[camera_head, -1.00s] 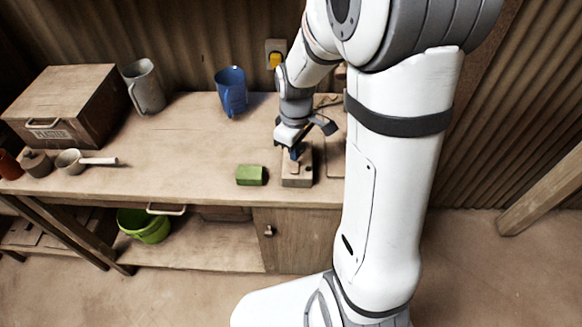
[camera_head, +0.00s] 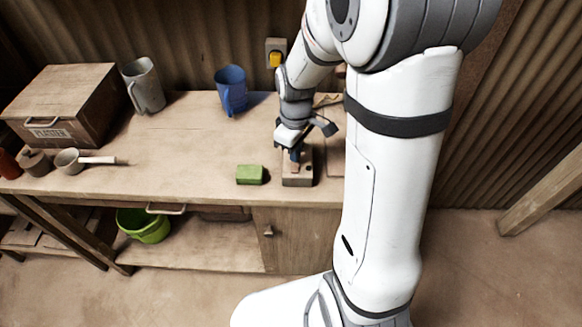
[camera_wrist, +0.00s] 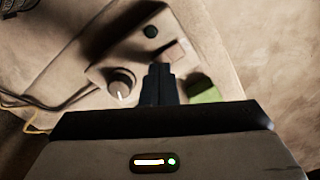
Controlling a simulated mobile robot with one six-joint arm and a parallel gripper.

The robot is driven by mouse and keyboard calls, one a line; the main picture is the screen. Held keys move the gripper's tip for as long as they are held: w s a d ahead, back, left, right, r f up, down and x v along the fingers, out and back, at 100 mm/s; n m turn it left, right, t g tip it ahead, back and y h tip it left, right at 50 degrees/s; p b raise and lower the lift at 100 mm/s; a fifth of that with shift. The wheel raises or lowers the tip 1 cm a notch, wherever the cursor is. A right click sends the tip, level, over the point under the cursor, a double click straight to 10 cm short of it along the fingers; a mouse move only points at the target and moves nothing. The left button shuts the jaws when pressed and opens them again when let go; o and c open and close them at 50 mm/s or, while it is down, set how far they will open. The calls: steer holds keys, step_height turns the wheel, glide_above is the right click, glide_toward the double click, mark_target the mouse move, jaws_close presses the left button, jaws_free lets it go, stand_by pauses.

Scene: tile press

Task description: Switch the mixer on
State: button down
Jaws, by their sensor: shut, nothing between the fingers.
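A small control box (camera_head: 305,180) sits near the front edge of the bench and also shows in the wrist view (camera_wrist: 160,17). On it are a round knob (camera_wrist: 120,84) with a pale mark, a dark round button (camera_wrist: 151,31) and a reddish, roughly square part (camera_wrist: 173,52). My gripper (camera_head: 295,157) is above the box, pointing down. Its fingers (camera_wrist: 158,72) are shut and empty, with the tips in front of the reddish part in the wrist view. I cannot tell whether they touch it. The mixer itself is not clearly identifiable.
A green block (camera_head: 250,175) lies left of the box. A blue jug (camera_head: 230,92), a grey jug (camera_head: 147,88) and a plaster box (camera_head: 68,103) stand farther back. A yellow switch (camera_head: 275,60) is on the wall. The bench middle is clear.

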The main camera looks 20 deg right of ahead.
steer(key=shift+f+b, duration=0.45)
steer(key=shift+f, duration=0.2)
steer(key=shift+r, duration=0.15)
steer(key=shift+r+p, duration=2.7)
steer(key=shift+r, duration=0.75)
steer(key=s+r+m+t, duration=0.3)
steer(key=s+r+m, duration=0.5)
steer(key=s+r, duration=0.4)
steer(key=s+a, duration=0.1)
steer(key=s, duration=0.1)
steer(key=shift+s, duration=0.3)
steer(key=shift+f, duration=0.1)
